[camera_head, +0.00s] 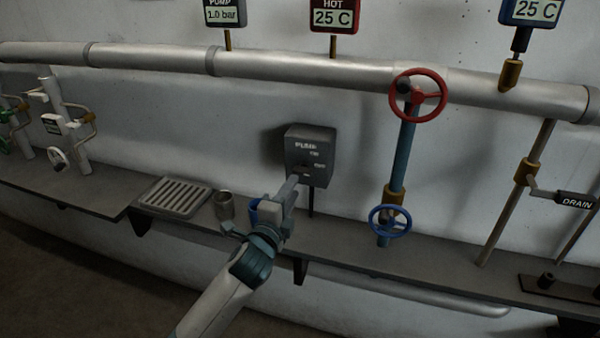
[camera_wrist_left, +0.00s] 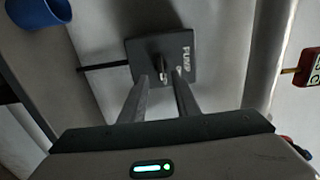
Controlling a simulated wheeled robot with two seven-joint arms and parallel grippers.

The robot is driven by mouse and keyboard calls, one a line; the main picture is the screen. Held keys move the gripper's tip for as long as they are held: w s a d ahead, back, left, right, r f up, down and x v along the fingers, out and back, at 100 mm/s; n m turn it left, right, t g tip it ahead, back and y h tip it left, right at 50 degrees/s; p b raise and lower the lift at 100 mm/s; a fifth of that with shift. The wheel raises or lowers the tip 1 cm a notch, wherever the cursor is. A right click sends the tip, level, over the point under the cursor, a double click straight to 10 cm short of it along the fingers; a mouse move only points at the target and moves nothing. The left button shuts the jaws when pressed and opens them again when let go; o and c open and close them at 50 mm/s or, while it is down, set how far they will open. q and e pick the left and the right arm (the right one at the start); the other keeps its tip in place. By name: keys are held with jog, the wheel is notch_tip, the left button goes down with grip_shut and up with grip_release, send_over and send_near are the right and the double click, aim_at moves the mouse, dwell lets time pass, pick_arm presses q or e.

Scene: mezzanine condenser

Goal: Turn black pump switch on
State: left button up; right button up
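The dark grey pump switch box (camera_head: 310,145) is mounted on the wall, with "PUMP" lettering on its face. It also shows in the left wrist view (camera_wrist_left: 180,50). Its small switch lever (camera_wrist_left: 162,70) sticks out from the face. My left gripper (camera_head: 295,181) reaches up to the lower front of the box. In the left wrist view its two fingers (camera_wrist_left: 160,78) are apart, one on each side of the lever's line. I cannot tell whether they touch the lever. In the head view the gripper partly covers the lever area. My right gripper is not in view.
A metal cup (camera_head: 223,205) and a slatted drain tray (camera_head: 175,197) stand on the shelf left of the gripper. A blue cup (camera_wrist_left: 40,10) is close by. Right of the box are a red valve wheel (camera_head: 418,95) and a blue valve wheel (camera_head: 390,221).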

aim_at(301, 174)
pick_arm(q)
jog(key=p+x, duration=0.1)
jog(key=x, duration=0.6)
jog(key=shift+w, duration=0.15)
jog(key=shift+c, duration=0.6)
jog(key=shift+f, duration=0.1)
grip_shut()
